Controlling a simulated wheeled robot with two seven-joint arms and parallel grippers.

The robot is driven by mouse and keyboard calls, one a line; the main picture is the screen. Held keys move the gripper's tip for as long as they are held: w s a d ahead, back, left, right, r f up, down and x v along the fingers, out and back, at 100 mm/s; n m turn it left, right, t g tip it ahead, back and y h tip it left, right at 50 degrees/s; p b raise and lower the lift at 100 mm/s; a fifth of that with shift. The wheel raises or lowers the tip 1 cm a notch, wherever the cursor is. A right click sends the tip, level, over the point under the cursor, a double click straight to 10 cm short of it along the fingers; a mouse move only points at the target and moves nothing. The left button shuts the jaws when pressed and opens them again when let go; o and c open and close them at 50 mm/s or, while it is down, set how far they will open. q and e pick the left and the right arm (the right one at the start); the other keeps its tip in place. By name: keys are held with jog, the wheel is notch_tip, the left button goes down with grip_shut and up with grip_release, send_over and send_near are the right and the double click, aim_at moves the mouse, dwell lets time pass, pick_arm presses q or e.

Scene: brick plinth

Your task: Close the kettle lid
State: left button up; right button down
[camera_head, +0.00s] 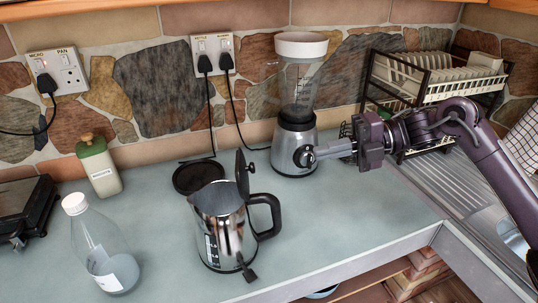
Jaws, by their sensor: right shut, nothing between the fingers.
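The kettle (213,232) is a shiny metal jug with a black handle (275,217) on its right side. It stands upright on the counter, open at the top. Its dark lid (243,175) is raised nearly upright at the handle side of the rim. My right gripper (309,155) comes in from the right with its fingers pointing left. It is shut and empty, to the right of and beyond the lid, clearly apart from it. The fingertips are in front of the blender base; I cannot tell whether they touch it. My left gripper is out of view.
The blender (297,135) stands behind the kettle. A round black base (198,176) lies behind it. A bottle (104,250) and a green-topped container (98,165) stand left. A dish rack (440,80) is at back right. The counter right of the kettle is clear.

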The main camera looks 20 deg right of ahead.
jog(key=p+x, duration=0.5)
jog(key=x, duration=0.6)
jog(key=shift+w+r, duration=0.1)
jog(key=shift+w, duration=0.1)
jog(key=shift+a, duration=0.2)
jog(key=shift+w+a+f, duration=0.1)
jog(key=shift+w+f, duration=0.05)
jog(key=shift+f, duration=0.1)
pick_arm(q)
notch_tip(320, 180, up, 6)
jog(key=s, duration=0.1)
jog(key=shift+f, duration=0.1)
pick_arm(e)
jog(key=shift+a+r, duration=0.1)
